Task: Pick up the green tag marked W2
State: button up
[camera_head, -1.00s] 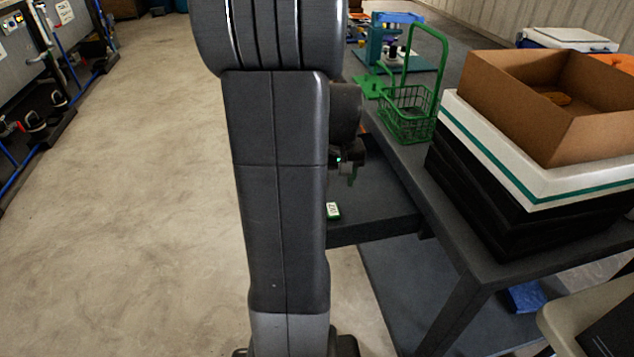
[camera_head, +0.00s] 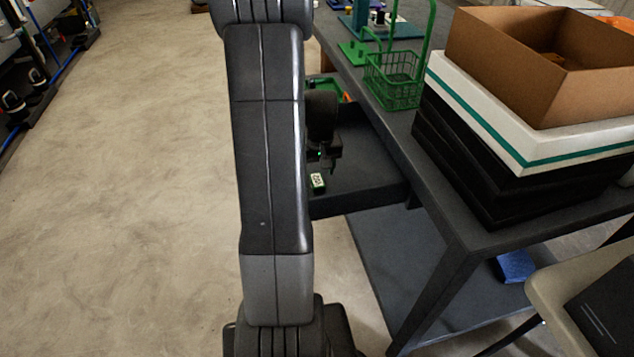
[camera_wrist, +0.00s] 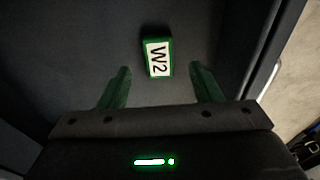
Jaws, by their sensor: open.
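The green tag marked W2 (camera_wrist: 158,58) lies on the dark floor of an open drawer (camera_head: 365,190). Its white label faces up and reads W2 in the wrist view. The tag also shows in the head view (camera_head: 318,183), just right of my arm. My gripper (camera_wrist: 160,78) is open, with its two green fingers apart. In the wrist view the tag lies between and a little beyond the fingertips, with nothing held. In the head view my gripper (camera_head: 326,160) is partly hidden by my arm and sits just above the tag.
The drawer wall stands close on the right in the wrist view. A green basket (camera_head: 392,80) stands on the table (camera_head: 420,150) above the drawer. A cardboard box (camera_head: 505,75) sits on stacked trays at right. An orange and green item shows farther back in the drawer.

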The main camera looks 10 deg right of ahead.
aim_at(317, 180)
jog(key=f, duration=0.3)
jog(key=shift+w+f, duration=0.2)
jog(key=c, duration=1.1)
jog(key=shift+o, duration=0.2)
jog(key=shift+r, duration=0.1)
